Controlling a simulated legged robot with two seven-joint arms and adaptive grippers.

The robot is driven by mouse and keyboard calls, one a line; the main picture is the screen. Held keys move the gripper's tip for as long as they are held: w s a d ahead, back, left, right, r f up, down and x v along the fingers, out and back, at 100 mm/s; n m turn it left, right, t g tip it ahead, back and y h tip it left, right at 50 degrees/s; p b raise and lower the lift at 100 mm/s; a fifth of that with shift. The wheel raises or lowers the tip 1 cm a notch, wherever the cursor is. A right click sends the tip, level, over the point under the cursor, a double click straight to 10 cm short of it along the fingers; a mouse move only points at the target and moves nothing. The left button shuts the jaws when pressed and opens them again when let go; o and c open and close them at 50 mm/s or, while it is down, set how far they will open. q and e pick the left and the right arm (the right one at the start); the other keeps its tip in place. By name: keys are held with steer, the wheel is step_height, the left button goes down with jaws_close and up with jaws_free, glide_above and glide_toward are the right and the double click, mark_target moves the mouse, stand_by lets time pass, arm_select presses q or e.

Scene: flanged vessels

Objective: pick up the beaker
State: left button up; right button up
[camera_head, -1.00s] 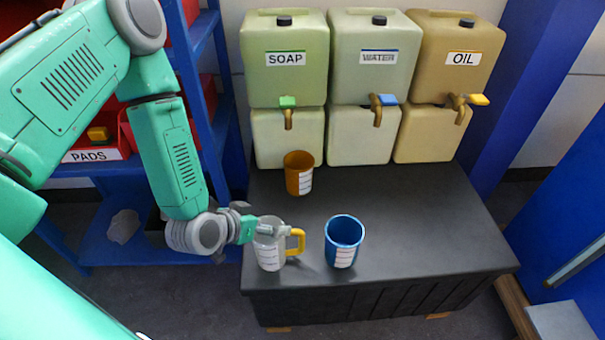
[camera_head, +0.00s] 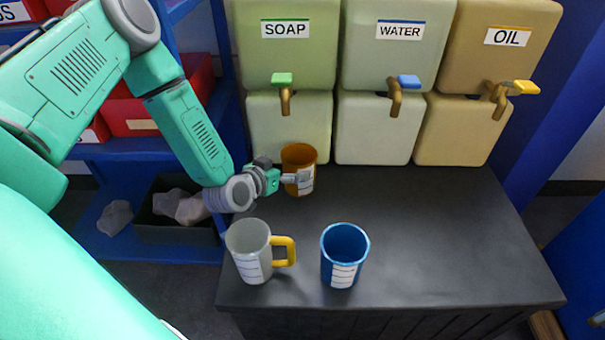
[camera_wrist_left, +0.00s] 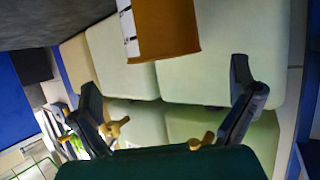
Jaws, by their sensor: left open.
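Three beaker-like cups with white scale labels stand upright on the dark bench. The orange-brown beaker (camera_head: 299,160) is at the back left, below the soap tap. A grey one with a yellow handle (camera_head: 250,262) is at the front left, and a blue one (camera_head: 345,246) is at the front middle. My left gripper (camera_head: 296,179) is open at the orange beaker's front left, its fingers overlapping the label; contact cannot be told. In the left wrist view the orange beaker (camera_wrist_left: 168,28) is at the top, beyond my open fingers (camera_wrist_left: 178,100).
Soap (camera_head: 286,38), water (camera_head: 398,40) and oil (camera_head: 500,45) containers with taps stand at the back of the bench (camera_head: 450,240). A blue shelf (camera_head: 140,150) with red bins is at the left. The bench's right side is clear.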

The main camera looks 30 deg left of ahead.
mark_target(287, 163)
arm_select(q)
steer(key=shift+w+a+f, duration=0.2)
steer(key=shift+w+f, duration=0.2)
steer(key=shift+w, duration=0.2)
steer(key=shift+w+a+f, duration=0.2)
steer(key=shift+w+f, duration=0.15)
steer(key=shift+w, duration=0.25)
steer(key=shift+w+a+f+b, duration=0.3)
steer(key=shift+w+b, duration=0.1)
steer(key=shift+w, duration=0.1)
steer(key=w, duration=0.1)
steer(key=w+b, duration=0.1)
steer(key=w+d, duration=0.1)
steer(key=shift+w+f, duration=0.25)
steer(key=shift+f, duration=0.15)
steer(key=shift+w+d+b, duration=0.15)
steer(key=shift+w+b, duration=0.15)
steer(key=shift+w, duration=0.2)
arm_select(e)
steer(key=shift+a+f, duration=0.25)
steer(key=shift+f, duration=1)
arm_select(q)
steer(key=shift+a+f, duration=0.1)
steer(key=shift+a, duration=0.15)
steer(key=c, duration=0.5)
steer(key=shift+a, duration=0.15)
steer(key=c, duration=1)
arm_select(e)
steer(key=shift+a, duration=0.15)
